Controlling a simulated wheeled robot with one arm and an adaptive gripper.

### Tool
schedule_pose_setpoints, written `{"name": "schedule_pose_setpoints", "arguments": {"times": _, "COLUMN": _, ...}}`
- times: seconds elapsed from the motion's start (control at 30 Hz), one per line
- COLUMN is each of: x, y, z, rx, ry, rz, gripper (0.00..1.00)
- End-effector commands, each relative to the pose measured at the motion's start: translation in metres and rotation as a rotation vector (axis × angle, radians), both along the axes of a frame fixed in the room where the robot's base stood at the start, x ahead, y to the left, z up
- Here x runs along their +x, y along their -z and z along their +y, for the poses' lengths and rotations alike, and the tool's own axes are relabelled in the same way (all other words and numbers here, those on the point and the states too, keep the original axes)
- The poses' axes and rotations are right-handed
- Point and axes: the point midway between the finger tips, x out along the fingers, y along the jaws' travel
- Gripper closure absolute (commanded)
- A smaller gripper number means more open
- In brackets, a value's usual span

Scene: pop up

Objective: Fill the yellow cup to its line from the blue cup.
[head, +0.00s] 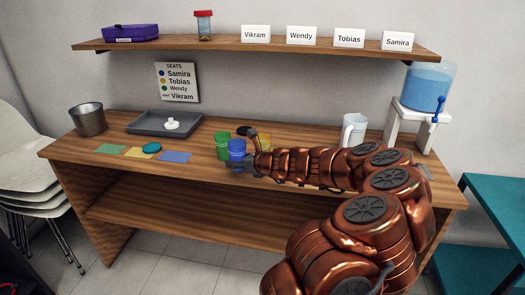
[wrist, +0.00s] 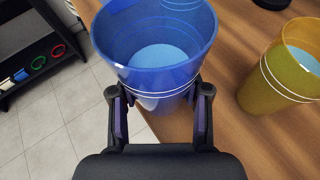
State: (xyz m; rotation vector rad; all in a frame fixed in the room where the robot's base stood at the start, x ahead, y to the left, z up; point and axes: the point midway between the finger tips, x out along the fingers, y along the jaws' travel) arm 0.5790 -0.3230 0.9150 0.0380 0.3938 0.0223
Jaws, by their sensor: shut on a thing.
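The blue cup (head: 236,147) stands near the front edge of the table in the head view. In the wrist view the blue cup (wrist: 155,75) is upright between the fingers of my gripper (wrist: 160,100), with light-blue liquid inside. My gripper (head: 242,165) is shut on it. The yellow cup (wrist: 285,75) stands to the right in the wrist view, apart from the blue cup, with a pale line around it and bluish liquid inside.
A green cup (head: 222,145) stands close left of the blue cup. A white pitcher (head: 354,130) and a water dispenser (head: 428,88) are at the right. A grey tray (head: 150,127), metal bucket (head: 88,119) and coloured cards (head: 175,157) lie left. The table's front edge is near the cup.

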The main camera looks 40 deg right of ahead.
Motion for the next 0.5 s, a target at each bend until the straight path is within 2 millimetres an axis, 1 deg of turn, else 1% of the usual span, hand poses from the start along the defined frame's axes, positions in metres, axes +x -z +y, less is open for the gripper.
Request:
{"name": "schedule_pose_setpoints", "arguments": {"times": 0.03, "x": 0.0, "y": -0.007, "z": 0.0, "rx": 0.0, "ry": 0.0, "rz": 0.0, "gripper": 0.94}}
{"name": "schedule_pose_setpoints", "arguments": {"times": 0.2, "x": 0.0, "y": -0.024, "z": 0.0, "rx": 0.0, "ry": 0.0, "rz": -0.001, "gripper": 0.94}}
{"name": "schedule_pose_setpoints", "arguments": {"times": 0.4, "x": 0.0, "y": -0.043, "z": 0.0, "rx": 0.001, "ry": 0.0, "rz": -0.001, "gripper": 0.94}}
{"name": "schedule_pose_setpoints", "arguments": {"times": 0.5, "x": 0.0, "y": -0.049, "z": 0.0, "rx": 0.001, "ry": 0.0, "rz": -0.001, "gripper": 0.94}}
